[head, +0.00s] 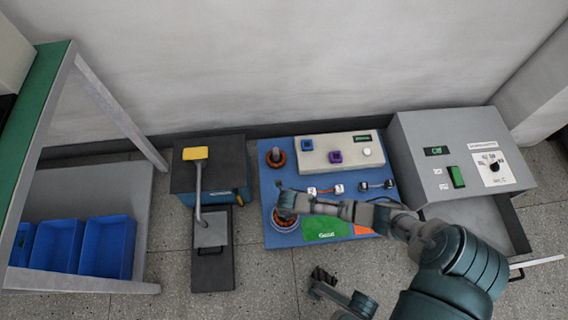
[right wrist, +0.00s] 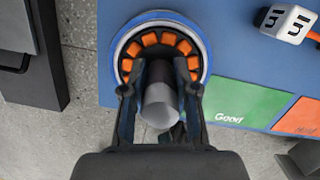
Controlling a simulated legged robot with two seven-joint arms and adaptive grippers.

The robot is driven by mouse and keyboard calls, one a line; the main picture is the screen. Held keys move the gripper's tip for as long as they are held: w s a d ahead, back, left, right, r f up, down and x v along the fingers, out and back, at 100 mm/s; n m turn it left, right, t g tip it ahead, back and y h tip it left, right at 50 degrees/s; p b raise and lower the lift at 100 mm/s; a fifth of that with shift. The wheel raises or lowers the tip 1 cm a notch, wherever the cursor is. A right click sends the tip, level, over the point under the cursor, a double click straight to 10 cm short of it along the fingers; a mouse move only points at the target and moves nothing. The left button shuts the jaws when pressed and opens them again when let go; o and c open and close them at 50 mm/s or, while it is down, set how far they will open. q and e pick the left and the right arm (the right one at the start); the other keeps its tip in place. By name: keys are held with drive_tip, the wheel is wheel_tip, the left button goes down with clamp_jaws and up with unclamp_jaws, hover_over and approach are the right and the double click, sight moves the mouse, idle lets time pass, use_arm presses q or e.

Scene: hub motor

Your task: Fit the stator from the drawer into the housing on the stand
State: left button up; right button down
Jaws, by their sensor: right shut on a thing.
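The stator (right wrist: 159,42), a ring of orange coils around a grey post (right wrist: 160,104), sits inside the round white-and-blue rim of the housing (right wrist: 203,47) in the right wrist view. It looks roughly centred; how deep it sits I cannot tell. My right gripper (right wrist: 159,94) is shut on the stator's grey post, one finger on each side. In the head view my right gripper (head: 287,200) is over the stator (head: 284,218) at the left edge of the blue mat. My left gripper (head: 317,283) hangs in front of the mat, away from the stator; its jaw opening is unclear.
The drawer (head: 512,226) under the grey machine (head: 455,150) is open at right. Green "Good" (head: 325,229) and orange areas lie right of the housing. Blue bins (head: 105,247) are left.

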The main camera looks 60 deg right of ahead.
drive_tip(key=shift+f, duration=0.3)
drive_tip(key=shift+f, duration=0.15)
idle(1.1)
drive_tip(key=c, duration=0.8)
unclamp_jaws()
drive_tip(key=r, duration=0.4)
drive_tip(key=s+r, duration=0.1)
drive_tip(key=r, duration=0.2)
drive_tip(key=a+r, duration=0.1)
drive_tip(key=r, duration=0.3)
drive_tip(key=shift+s+r, duration=0.2)
drive_tip(key=shift+r, duration=0.15)
